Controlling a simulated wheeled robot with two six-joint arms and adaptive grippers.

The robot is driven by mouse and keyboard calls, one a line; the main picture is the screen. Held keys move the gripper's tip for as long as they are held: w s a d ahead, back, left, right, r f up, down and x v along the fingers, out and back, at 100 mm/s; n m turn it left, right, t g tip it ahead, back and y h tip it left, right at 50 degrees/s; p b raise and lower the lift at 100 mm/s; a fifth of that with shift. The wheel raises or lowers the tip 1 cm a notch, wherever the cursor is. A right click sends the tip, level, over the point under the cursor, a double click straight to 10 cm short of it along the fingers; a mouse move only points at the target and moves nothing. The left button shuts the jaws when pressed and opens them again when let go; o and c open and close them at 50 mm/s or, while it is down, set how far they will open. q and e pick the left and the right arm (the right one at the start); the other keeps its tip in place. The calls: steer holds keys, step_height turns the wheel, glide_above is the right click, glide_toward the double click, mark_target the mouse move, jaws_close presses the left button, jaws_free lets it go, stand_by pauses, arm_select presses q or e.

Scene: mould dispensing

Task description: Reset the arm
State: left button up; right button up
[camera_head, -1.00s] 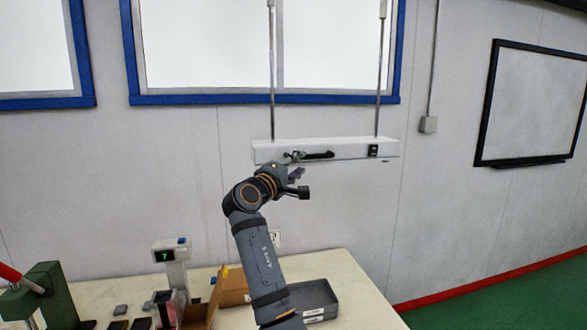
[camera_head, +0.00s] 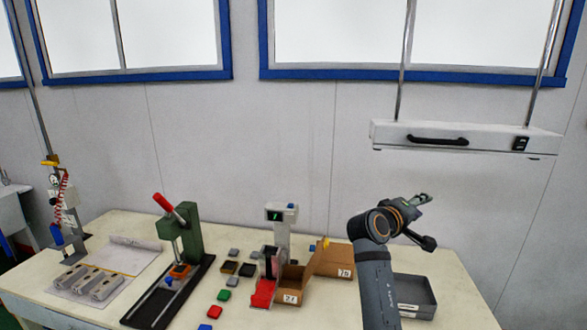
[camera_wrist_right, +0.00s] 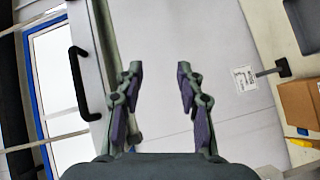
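My right arm rises from the bottom of the head view, and its right gripper (camera_head: 418,200) is raised above the right part of the table, in front of the wall. In the right wrist view the right gripper (camera_wrist_right: 160,85) has its two fingers well apart, with nothing between them. It is open and empty. My left gripper is not in view.
The table (camera_head: 215,240) holds a green press (camera_head: 190,238), a display stand (camera_head: 281,225), cardboard boxes (camera_head: 335,259), a grey tray (camera_head: 414,294) and several small coloured blocks. A hanging lamp bar (camera_head: 465,137) with a black handle is above right.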

steer(key=s+f+m+g+y, duration=0.1)
steer(key=s+f+y, duration=0.1)
steer(key=s+f, duration=0.5)
steer(key=s+a+f+g+y, duration=0.1)
steer(key=s+f+y, duration=0.2)
steer(key=f, duration=0.7)
steer(key=s+f+m+g+y, duration=0.1)
steer(key=s+f+y, duration=0.1)
steer(key=s+f, duration=0.5)
steer(key=s+a+f+g+y, duration=0.25)
steer(key=s+a+f, duration=0.3)
steer(key=s, duration=0.35)
steer(key=s+a+f+g+y, duration=0.1)
steer(key=s+a+f+y, duration=0.25)
steer(key=s+f, duration=0.4)
step_height(320, 180, down, 27)
steer(key=s+d+m+b, duration=0.1)
steer(key=s+d+b, duration=0.1)
steer(key=b, duration=0.3)
steer(key=s+d+f+g+b, duration=0.1)
steer(key=s+f+b, duration=0.4)
steer(key=s+f, duration=1.4)
step_height(320, 180, down, 4)
steer(key=shift+s+d+f+g, duration=0.25)
steer(key=shift+s+d+g, duration=0.05)
steer(key=shift+g, duration=0.15)
